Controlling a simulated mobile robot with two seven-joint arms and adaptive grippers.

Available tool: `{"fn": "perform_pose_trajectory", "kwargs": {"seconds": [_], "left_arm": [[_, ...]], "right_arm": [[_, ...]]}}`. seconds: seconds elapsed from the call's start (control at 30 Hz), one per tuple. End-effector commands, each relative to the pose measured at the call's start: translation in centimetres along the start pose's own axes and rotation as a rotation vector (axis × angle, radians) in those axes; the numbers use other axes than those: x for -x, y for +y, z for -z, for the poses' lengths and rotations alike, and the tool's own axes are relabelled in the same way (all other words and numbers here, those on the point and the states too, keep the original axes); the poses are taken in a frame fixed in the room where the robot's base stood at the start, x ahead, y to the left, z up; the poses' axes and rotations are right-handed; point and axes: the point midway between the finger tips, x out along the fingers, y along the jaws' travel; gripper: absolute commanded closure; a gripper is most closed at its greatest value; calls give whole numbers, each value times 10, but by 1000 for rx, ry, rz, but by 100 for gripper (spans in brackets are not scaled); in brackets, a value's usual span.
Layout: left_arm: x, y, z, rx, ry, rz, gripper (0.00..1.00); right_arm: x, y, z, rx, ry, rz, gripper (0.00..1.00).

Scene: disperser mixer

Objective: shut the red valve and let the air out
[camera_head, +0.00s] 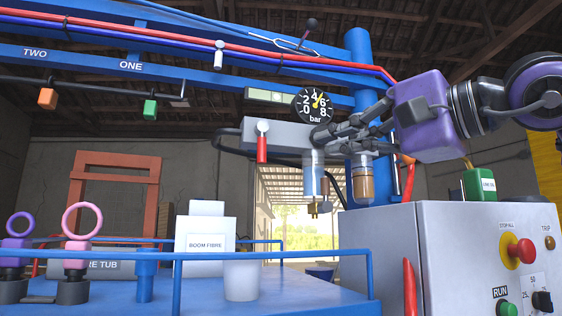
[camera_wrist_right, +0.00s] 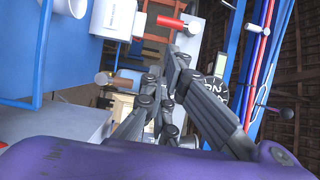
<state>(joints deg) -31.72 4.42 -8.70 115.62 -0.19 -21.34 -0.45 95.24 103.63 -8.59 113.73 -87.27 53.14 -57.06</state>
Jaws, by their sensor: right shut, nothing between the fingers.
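The red valve handle (camera_head: 262,147) hangs straight down from a pale pivot at the left end of the grey air unit (camera_head: 285,136). In the right wrist view the red handle (camera_wrist_right: 172,22) lies beyond the fingertips, apart from them. A round bar gauge (camera_head: 314,103) sits above the unit, its yellow needle pointing up between 4 and 6. My right gripper (camera_head: 322,136), with a purple body, comes in from the right. Its fingers are shut and empty, in front of the unit's right part, and hide some of it. My left gripper is out of view.
Two bowls hang below the unit, one clear (camera_head: 315,183) and one brown (camera_head: 363,184). A blue post (camera_head: 360,60) stands behind my gripper. A control cabinet (camera_head: 455,250) with a red stop button (camera_head: 523,250) is at lower right. A blue rail (camera_head: 275,254) crosses the lower left.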

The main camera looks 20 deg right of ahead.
Motion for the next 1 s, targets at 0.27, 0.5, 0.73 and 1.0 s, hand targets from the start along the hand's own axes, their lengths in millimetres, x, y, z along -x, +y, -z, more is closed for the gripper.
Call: {"fn": "perform_pose_trajectory", "kwargs": {"seconds": [0.27, 0.5, 0.73, 1.0], "left_arm": [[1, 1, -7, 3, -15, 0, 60], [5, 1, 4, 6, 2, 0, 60], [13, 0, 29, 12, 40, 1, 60], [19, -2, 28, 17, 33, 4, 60]], "right_arm": [[0, -1, 0, 2, 1, 1, 100], [-11, -3, -1, 1, -2, 2, 100], [-51, -6, -3, 4, -5, 5, 100], [-91, -3, -1, 1, -2, 3, 100]]}}
